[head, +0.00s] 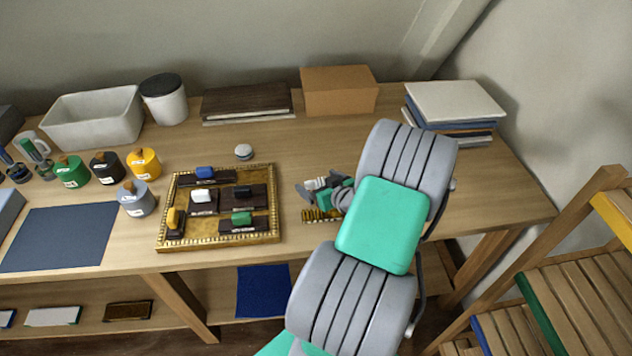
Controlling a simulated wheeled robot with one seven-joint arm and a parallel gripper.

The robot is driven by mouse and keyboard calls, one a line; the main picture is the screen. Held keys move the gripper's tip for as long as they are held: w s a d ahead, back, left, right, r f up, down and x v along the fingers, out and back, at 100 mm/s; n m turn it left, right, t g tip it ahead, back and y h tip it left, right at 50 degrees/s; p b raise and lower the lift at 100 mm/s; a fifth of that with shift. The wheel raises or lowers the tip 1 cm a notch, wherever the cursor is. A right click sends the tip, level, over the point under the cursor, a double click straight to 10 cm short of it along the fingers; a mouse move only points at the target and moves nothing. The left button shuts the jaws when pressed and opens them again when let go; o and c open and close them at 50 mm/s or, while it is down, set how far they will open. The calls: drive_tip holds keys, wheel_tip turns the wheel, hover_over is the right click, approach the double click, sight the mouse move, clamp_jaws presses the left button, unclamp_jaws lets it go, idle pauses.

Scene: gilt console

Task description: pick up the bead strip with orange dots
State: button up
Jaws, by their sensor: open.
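A short gold beaded strip (318,215) lies on the table to the right of the gilt-framed panel. It is partly covered by my arm, and I cannot make out orange dots on it at this size. My gripper (313,191) is open above and just behind the strip as seen here. A small pale piece (315,183) shows by the fingers; whether it belongs to the gripper is unclear. I cannot tell whether the fingers touch anything.
The gilt-framed panel (160,225) with several small coloured-knob blocks lies to the left. Coloured pots (143,163), a grey bin (95,118), a cardboard box (339,90) and stacked books (454,104) stand around.

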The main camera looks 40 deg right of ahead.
drive_tip(key=shift+c, duration=0.4)
drive_tip(key=c, duration=1.5)
